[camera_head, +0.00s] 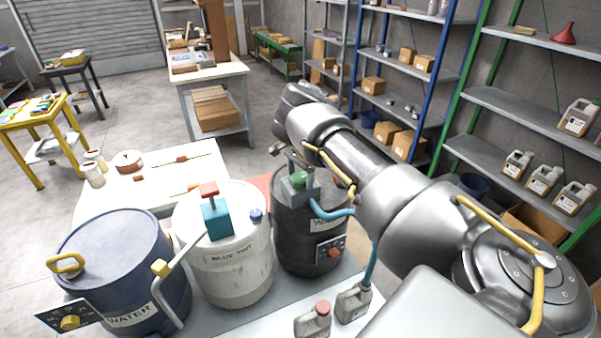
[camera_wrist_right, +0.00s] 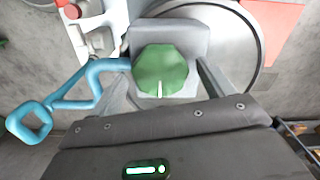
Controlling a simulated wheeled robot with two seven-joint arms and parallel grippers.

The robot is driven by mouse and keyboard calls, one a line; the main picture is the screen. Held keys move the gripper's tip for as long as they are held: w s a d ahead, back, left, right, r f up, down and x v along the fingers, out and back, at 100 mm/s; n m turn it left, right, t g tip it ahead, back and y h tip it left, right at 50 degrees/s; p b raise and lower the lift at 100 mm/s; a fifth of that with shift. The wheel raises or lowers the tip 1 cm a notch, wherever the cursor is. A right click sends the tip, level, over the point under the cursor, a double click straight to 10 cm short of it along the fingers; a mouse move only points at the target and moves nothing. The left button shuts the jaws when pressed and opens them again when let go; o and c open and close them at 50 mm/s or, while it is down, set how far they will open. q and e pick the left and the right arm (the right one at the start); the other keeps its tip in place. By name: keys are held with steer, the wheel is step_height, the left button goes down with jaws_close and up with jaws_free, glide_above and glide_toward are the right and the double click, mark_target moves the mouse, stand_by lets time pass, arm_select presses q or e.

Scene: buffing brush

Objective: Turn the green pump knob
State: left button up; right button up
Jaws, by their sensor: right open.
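The green pump knob (camera_wrist_right: 162,70) is an eight-sided cap on a grey pump block (camera_wrist_right: 185,38), with a white mark at its lower edge in the right wrist view. It also shows in the head view (camera_head: 299,179) on top of the black drum (camera_head: 310,238). My right gripper (camera_wrist_right: 165,78) is open, with one finger on each side of the knob. I cannot tell whether the fingers touch it. In the head view my right arm hides most of this gripper. My left gripper is out of view.
A blue hose (camera_head: 331,211) runs from the pump. A white drum (camera_head: 240,268) with a teal pump and a blue water drum (camera_head: 115,262) stand to the left. Two small grey jugs (camera_head: 313,322) stand in front. Shelves (camera_head: 520,105) line the right.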

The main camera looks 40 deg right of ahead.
steer(key=shift+f, duration=0.15)
steer(key=shift+c, duration=0.2)
steer(key=c, duration=0.9)
